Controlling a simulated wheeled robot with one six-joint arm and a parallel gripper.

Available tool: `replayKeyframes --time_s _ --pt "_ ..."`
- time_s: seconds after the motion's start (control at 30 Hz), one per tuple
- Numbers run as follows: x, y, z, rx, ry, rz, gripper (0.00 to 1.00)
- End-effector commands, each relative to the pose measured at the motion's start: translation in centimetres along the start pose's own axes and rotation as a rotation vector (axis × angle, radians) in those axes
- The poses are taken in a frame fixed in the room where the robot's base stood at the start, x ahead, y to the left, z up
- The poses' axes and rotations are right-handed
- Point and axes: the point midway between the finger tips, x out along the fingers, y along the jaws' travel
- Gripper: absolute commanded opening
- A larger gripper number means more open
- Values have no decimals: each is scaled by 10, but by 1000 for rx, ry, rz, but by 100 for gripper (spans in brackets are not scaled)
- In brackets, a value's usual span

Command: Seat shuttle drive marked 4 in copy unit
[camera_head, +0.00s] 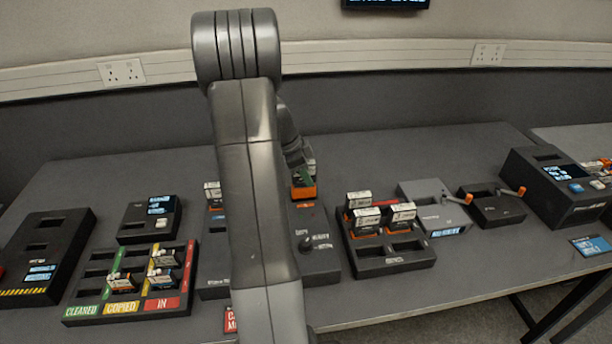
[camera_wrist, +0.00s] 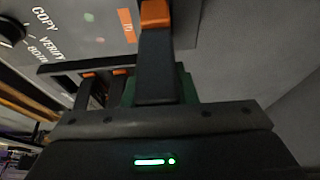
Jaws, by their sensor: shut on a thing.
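My gripper (camera_head: 303,186) is over the back part of the dark copy unit (camera_head: 321,266), mostly behind my own arm in the head view. In the wrist view its dark fingers are shut on a shuttle drive, of which only a green part (camera_wrist: 186,86) shows beside the nearer finger. The number on this drive is hidden. The copy unit's panel (camera_wrist: 75,20) fills the upper left of the wrist view, with a knob and the words COPY, VERIFY, BOTH. I cannot tell whether the drive touches a slot.
A rack (camera_head: 392,262) with several white-labelled drives stands right of the copy unit. A tray (camera_head: 90,290) marked CLEARED, COPIED and IN holds drives at left. A grey box (camera_head: 440,212) and a dark unit (camera_head: 492,208) stand further right. Table behind them is clear.

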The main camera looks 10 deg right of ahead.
Motion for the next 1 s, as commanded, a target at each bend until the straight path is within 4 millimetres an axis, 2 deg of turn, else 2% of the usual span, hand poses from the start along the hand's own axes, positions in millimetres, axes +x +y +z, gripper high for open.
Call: replayKeyframes --time_s 1.0 --pt "7 0 3 1 0 0 0"
